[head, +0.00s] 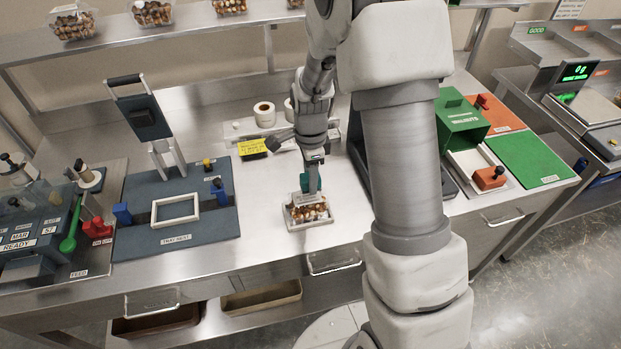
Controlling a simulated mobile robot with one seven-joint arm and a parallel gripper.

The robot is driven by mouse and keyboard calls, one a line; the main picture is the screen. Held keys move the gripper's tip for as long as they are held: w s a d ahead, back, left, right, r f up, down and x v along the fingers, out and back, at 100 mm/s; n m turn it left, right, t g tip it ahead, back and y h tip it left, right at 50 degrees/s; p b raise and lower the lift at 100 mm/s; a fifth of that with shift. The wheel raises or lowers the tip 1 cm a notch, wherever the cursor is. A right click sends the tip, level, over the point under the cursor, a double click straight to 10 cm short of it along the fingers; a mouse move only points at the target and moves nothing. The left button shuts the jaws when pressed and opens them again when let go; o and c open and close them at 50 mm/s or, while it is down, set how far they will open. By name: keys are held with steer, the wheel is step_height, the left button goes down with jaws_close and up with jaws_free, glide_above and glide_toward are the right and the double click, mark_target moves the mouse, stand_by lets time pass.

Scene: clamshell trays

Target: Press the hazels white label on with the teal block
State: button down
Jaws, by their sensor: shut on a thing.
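A clear clamshell tray (290,221) filled with brown nuts stands on the steel bench, right of the blue press board. My gripper (311,186) points down over this tray and is shut on the teal block (305,183). The block is low over the tray's top; I cannot tell whether it touches. A whitish patch shows on the tray top below my gripper, but it is too small to identify as the white label. The gripper and block hide part of the tray top.
A blue board with a white frame (175,222) and a raised press lies left. A yellow note (252,147) and white label rolls (264,114) are behind. A green bin (461,118) and green mat (533,160) are right.

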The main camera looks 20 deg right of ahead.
steer(key=shift+r+p, duration=1.35)
steer(key=shift+r, duration=0.9)
steer(key=n, duration=0.2)
steer(key=f+n, duration=0.1)
steer(key=n, duration=0.1)
steer(key=shift+s+b, duration=0.2)
steer(key=shift+b, duration=0.2)
steer(key=n, duration=0.2)
steer(key=f+n, duration=0.1)
steer(key=n, duration=0.1)
steer(key=shift+s+f+n+b, duration=0.1)
steer(key=shift+s+n+b, duration=0.1)
steer(key=shift+n+b, duration=0.15)
steer(key=n, duration=0.2)
steer(key=f+n, duration=0.1)
steer(key=n, duration=0.1)
steer(key=shift+s+n+b, duration=0.15)
steer(key=shift+n+b, duration=0.1)
steer(key=shift+b, duration=0.1)
steer(key=n, duration=0.4)
steer(key=shift+s+f+n, duration=0.2)
steer(key=shift+f+n, duration=0.2)
steer(key=shift+b, duration=0.35)
